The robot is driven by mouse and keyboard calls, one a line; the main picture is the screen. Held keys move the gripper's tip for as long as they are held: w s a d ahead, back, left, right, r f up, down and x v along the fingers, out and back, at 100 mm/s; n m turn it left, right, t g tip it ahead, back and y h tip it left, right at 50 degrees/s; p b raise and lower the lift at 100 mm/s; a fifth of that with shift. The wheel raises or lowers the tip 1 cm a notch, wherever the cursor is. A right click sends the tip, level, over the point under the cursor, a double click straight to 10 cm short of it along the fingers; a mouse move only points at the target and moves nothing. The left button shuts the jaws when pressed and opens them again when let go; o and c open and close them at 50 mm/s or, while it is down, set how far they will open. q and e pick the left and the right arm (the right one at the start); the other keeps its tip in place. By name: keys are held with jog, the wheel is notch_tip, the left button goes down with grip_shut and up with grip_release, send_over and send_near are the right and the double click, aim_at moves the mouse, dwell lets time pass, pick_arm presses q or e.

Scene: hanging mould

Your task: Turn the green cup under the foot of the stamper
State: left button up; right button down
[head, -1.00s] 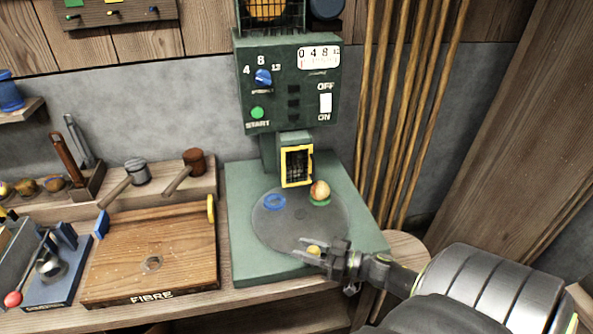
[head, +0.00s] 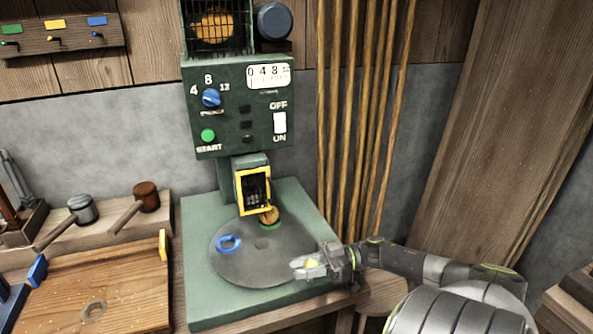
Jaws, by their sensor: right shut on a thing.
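The stamper (head: 240,110) is a green machine with a yellow-framed guard (head: 254,190) at its lower front. Its foot cannot be made out behind the guard. Below is a round grey turntable (head: 262,265). The green cup (head: 271,227) sits at the turntable's back with a brown round thing (head: 269,215) in it, just below the guard's lower right corner. A blue cup (head: 228,244), ring-like, is at the turntable's left. My right gripper (head: 312,263) is at the right front edge, shut on a yellow cup, which is partly hidden by the fingers. My left gripper is out of view.
A wooden board (head: 110,295) with a ring-shaped mark lies left of the machine. Two mallets (head: 135,208) rest behind it. Upright poles (head: 350,120) stand behind right. A small round wooden top (head: 385,295) is under my right arm.

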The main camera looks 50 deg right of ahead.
jog(key=shift+s+d+f+n+g+y+b, duration=0.1)
jog(key=shift+d+n+g+y+b, duration=0.2)
jog(key=shift+d+g+y+b, duration=0.25)
jog(key=shift+d+b, duration=0.25)
jog(key=shift+b, duration=0.05)
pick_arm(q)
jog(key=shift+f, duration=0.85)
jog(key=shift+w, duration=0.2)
pick_arm(e)
jog(key=c, duration=1.4)
grip_release()
jog(key=o, duration=0.4)
jog(key=shift+c, duration=0.2)
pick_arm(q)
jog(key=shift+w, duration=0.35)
